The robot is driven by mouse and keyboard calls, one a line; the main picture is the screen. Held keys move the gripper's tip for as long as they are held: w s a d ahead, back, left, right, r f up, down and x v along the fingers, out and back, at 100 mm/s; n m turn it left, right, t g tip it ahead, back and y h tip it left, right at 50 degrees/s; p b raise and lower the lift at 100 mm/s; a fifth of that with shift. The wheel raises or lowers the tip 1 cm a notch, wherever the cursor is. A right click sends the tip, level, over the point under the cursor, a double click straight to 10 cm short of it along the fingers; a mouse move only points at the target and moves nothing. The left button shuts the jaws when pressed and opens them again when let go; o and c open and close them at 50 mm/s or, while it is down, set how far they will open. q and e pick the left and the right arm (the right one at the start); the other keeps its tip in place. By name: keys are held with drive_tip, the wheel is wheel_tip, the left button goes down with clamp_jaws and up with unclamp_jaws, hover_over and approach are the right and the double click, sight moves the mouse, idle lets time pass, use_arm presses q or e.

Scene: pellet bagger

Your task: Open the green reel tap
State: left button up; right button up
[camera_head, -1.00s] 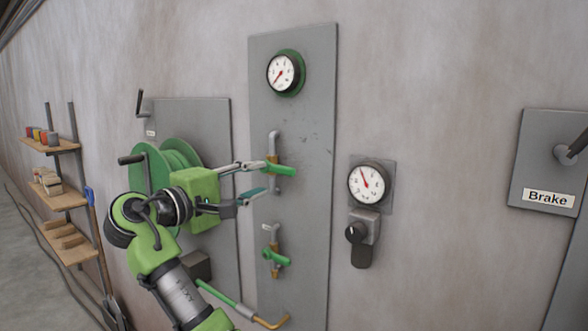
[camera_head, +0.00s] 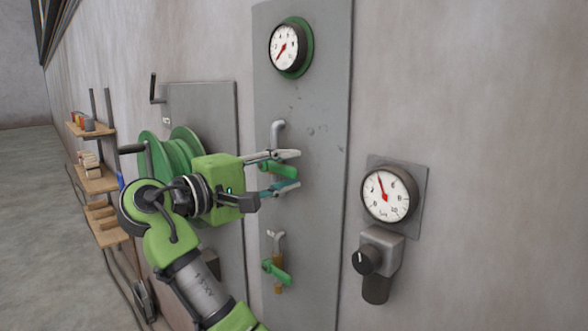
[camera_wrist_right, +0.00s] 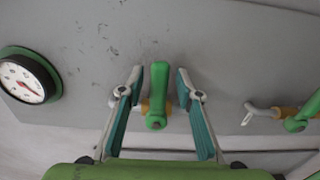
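Two taps with green handles sit on the tall grey panel (camera_head: 315,100). The upper green tap (camera_head: 281,170) is between the fingers of my right gripper (camera_head: 288,171). In the right wrist view, its handle (camera_wrist_right: 158,92) stands between the two open fingers (camera_wrist_right: 158,100), with a gap on each side. The lower green tap (camera_head: 277,270) is below the gripper; it also shows at the right edge of the right wrist view (camera_wrist_right: 300,118). A green hose reel (camera_head: 170,152) is on the panel to the left, partly behind my right arm. My left gripper is out of view.
A green-rimmed gauge (camera_head: 289,47) is above the taps. Another gauge (camera_head: 388,194) and a black knob (camera_head: 367,261) are to the right. Wooden shelves (camera_head: 96,180) stand on the left. The wall right of the panel is mostly bare.

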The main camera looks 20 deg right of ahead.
drive_tip(key=shift+s+a, duration=0.1)
drive_tip(key=shift+a, duration=0.1)
drive_tip(key=shift+c, duration=0.7)
clamp_jaws()
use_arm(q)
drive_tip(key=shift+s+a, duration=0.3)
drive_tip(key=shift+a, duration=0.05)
use_arm(e)
drive_tip(key=shift+r, duration=0.1)
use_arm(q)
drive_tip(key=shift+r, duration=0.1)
